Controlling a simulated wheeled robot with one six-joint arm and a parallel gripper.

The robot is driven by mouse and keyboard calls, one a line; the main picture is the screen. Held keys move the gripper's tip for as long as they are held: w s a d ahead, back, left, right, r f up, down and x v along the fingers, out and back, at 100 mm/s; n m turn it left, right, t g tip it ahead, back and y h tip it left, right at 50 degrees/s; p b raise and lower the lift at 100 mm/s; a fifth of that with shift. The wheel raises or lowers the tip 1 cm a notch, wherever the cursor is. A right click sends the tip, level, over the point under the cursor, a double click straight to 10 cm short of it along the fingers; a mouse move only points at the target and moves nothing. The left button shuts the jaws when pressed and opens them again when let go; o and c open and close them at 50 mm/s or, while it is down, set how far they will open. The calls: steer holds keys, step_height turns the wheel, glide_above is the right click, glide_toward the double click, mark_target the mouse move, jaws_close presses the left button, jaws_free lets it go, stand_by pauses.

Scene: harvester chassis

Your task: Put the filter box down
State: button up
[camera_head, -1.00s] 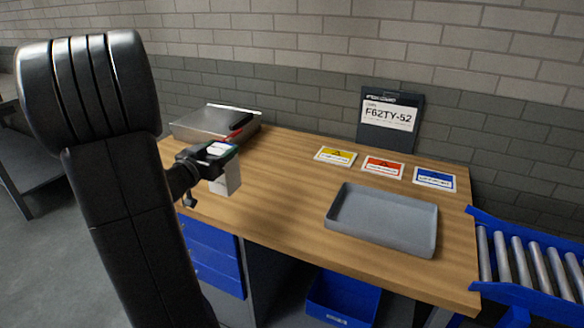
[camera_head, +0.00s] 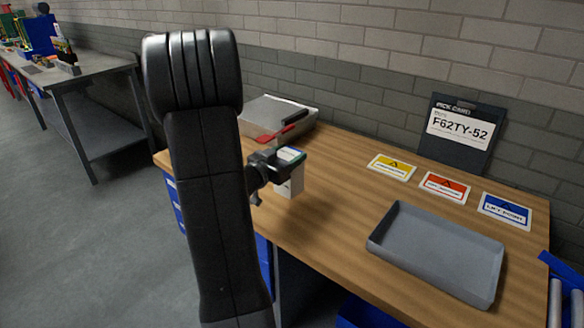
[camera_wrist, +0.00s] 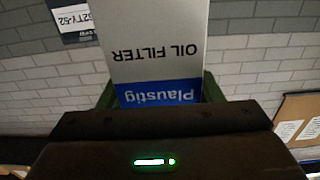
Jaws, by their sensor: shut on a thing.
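The filter box (camera_head: 291,186) is a small white carton held in my gripper (camera_head: 284,163), over the left part of the wooden workbench. In the wrist view the filter box (camera_wrist: 155,45) fills the top middle. It shows upside-down "OIL FILTER" and a blue "Plaustig" band. My gripper (camera_wrist: 158,95) is shut on it, with green fingers on both sides of the box. Whether the box's bottom touches the bench cannot be told.
A grey tray (camera_head: 438,285) lies on the workbench (camera_head: 330,215) at right. Yellow (camera_head: 392,167), red (camera_head: 444,187) and blue (camera_head: 505,210) cards lie behind it. A pick card (camera_head: 462,128) leans at the wall. A metal case (camera_head: 262,112) with a red-handled tool (camera_head: 283,130) stands behind my gripper. Bare wood lies between.

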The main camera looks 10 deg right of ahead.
steer(key=shift+f, duration=1.8)
steer(key=shift+f, duration=0.15)
steer(key=o, duration=1.7)
steer(key=b+v, duration=0.1)
steer(key=v, duration=1.1)
steer(key=shift+s, duration=0.1)
